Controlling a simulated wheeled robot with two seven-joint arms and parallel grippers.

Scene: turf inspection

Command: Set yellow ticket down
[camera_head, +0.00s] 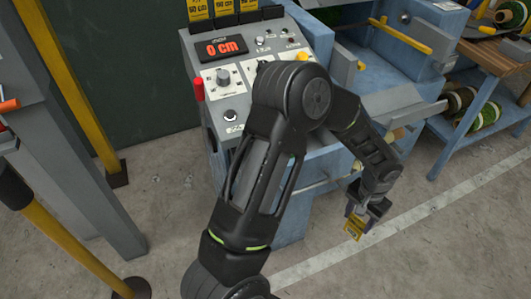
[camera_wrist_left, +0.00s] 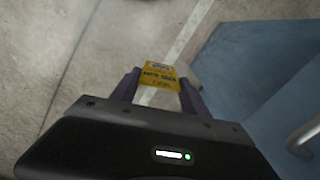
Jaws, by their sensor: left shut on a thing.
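My left gripper (camera_head: 357,211) hangs low in front of the blue machine, over the concrete floor. It is shut on the yellow ticket (camera_head: 354,226), which sticks out below the fingers. In the left wrist view the ticket (camera_wrist_left: 160,76) sits between the two fingertips, with dark print on it that is too blurred to read fully. Floor and a pale line show beyond it. Several yellow tickets (camera_head: 223,8) marked in cm stand in slots at the top of the control panel. My right gripper does not show.
The control panel (camera_head: 243,70) with a red "0 cm" display (camera_head: 222,47) tops the blue machine. A blue shelf (camera_head: 470,110) with spools stands at the right. Yellow posts (camera_head: 75,250) stand at the left. The floor (camera_head: 440,245) at lower right is clear, crossed by a white line.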

